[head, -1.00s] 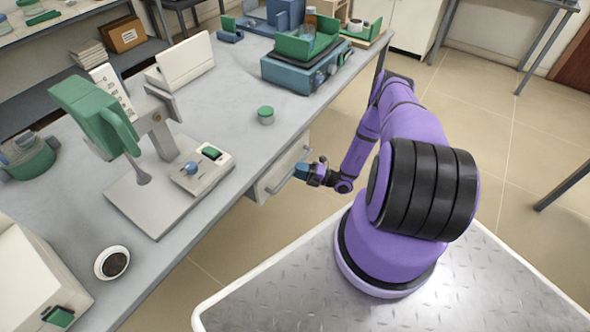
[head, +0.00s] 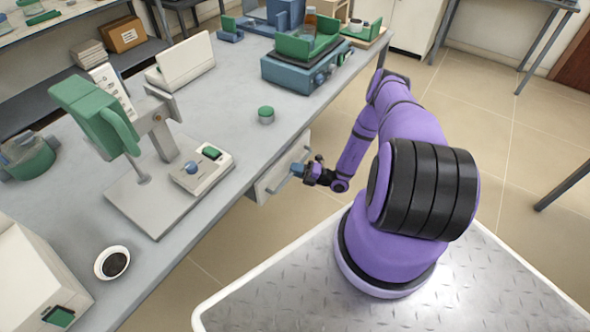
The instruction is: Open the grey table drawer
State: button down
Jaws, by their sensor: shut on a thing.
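The grey drawer (head: 262,189) is under the grey table's edge, in the middle of the head view. Its front carries a long bar handle (head: 278,184). My gripper (head: 297,170) is at the far part of this handle, its blue fingertips shut on the bar. The fingertips hide part of the handle. The drawer front looks close to the table's side; I cannot tell from this angle whether it stands out at all.
The grey table (head: 225,105) holds a stand with a green head (head: 95,112), a small green-capped jar (head: 265,115), a white dish (head: 112,263) and a blue-green device (head: 300,72).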

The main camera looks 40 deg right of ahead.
jog(key=s+d, duration=0.4)
jog(key=s, duration=0.6)
jog(key=s+d, duration=0.3)
jog(key=s, duration=0.8)
jog(key=shift+s+d, duration=0.15)
jog(key=shift+d, duration=0.25)
jog(key=c, duration=1.1)
grip_release()
jog(key=v, duration=1)
jog(key=shift+s+d+f, duration=0.15)
jog(key=shift+s+d, duration=0.1)
